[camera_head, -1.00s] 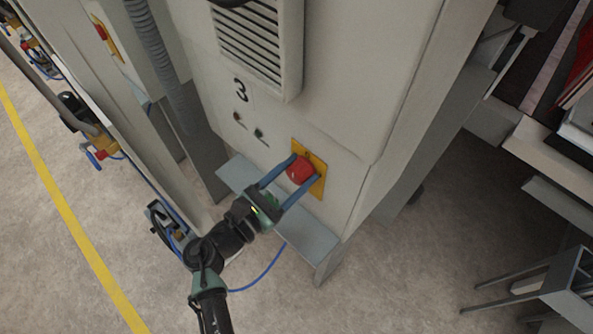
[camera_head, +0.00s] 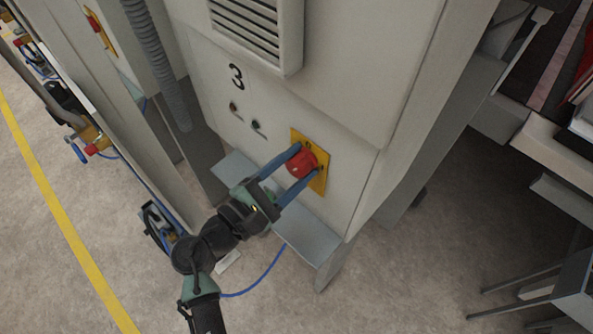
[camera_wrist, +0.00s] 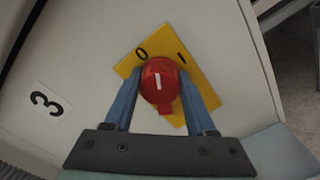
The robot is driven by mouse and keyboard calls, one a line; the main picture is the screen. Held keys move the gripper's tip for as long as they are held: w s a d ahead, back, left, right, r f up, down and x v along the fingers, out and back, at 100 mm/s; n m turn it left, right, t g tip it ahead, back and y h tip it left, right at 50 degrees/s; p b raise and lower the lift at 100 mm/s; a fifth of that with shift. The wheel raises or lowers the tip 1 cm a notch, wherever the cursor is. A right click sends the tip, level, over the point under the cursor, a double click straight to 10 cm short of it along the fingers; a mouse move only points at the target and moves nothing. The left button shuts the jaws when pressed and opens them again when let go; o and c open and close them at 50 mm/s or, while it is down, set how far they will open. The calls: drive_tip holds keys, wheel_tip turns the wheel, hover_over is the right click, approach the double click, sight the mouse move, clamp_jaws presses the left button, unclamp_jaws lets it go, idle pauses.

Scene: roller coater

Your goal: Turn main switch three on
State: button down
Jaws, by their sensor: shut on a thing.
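Main switch three is a red rotary knob (camera_head: 301,164) on a yellow plate (camera_head: 321,181), low on the cabinet front marked 3. In the wrist view the knob (camera_wrist: 160,84) carries a white line, and the plate (camera_wrist: 130,63) bears the marks 0 and I. The white line stands nearly vertical in the picture and appears to lie between the two marks. My gripper (camera_head: 304,160) is shut on the knob, with one blue finger on each side; the fingers also show in the wrist view (camera_wrist: 161,80). The fingers hide part of the plate.
Two small indicators or buttons (camera_head: 244,115) sit on the panel below the number 3. A grey ledge (camera_head: 306,240) juts out beneath the switch. A vent box (camera_head: 292,50) protrudes above. A blue cable (camera_head: 262,283) lies on the floor.

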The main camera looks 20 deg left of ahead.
drive_tip(key=m+b, duration=0.6)
drive_tip(key=shift+f+m+b, duration=0.3)
drive_tip(key=m+b, duration=0.3)
drive_tip(key=b, duration=0.1)
drive_tip(key=shift+m, duration=0.4)
drive_tip(key=shift+r+m+b, duration=0.2)
drive_tip(key=shift+m+b, duration=0.5)
drive_tip(key=shift+c, duration=1.1)
unclamp_jaws()
drive_tip(key=b+v, duration=0.3)
drive_tip(key=v, duration=1)
drive_tip(key=shift+r, duration=0.1)
